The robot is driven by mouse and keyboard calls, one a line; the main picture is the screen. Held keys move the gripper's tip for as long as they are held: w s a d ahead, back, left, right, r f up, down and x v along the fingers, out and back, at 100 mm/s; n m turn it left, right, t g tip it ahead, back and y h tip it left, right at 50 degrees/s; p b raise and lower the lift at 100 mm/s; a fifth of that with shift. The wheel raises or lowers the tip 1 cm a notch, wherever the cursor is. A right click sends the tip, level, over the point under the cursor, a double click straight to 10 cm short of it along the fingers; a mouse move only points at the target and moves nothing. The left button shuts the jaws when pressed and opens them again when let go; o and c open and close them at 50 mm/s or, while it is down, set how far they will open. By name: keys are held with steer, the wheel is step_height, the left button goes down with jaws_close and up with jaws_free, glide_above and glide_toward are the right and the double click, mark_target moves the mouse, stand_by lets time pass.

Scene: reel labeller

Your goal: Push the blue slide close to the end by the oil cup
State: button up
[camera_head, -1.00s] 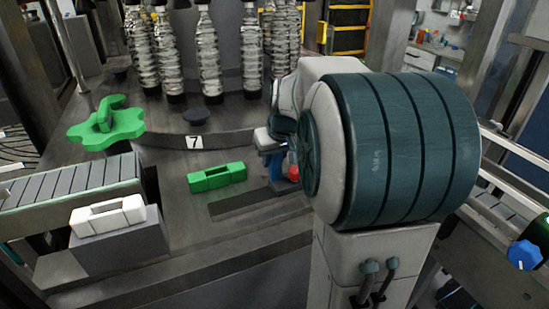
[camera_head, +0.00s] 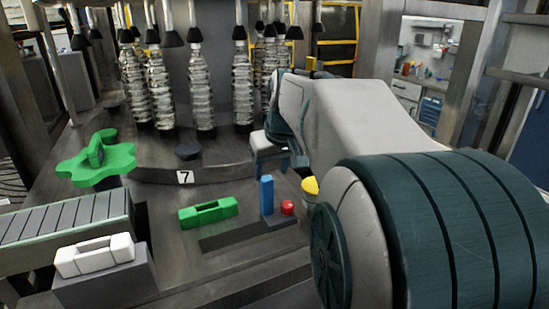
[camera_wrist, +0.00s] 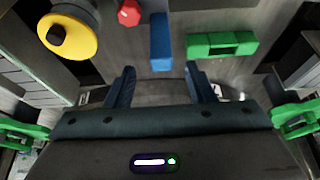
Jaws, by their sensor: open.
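The blue slide (camera_head: 266,194) is an upright blue block near the right end of a dark track (camera_head: 222,241) in the head view. A red knob (camera_head: 287,207) sits just right of it. The yellow cup (camera_head: 310,186), likely the oil cup, stands further right, partly hidden by my arm. In the wrist view the slide (camera_wrist: 160,42) is beyond the fingertips, roughly centred between them, and the yellow cup (camera_wrist: 68,35) is at upper left. My gripper (camera_wrist: 160,76) is open and empty, apart from the slide. In the head view my arm hides part of it.
A green handle (camera_head: 209,212) lies left of the slide. A green star-shaped knob (camera_head: 97,160) stands further left, behind a white handle (camera_head: 94,256) on a grey block. Several bottles (camera_head: 198,90) hang at the back. The track left of the slide is clear.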

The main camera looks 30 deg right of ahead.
steer(key=v, duration=0.4)
stand_by(0.5)
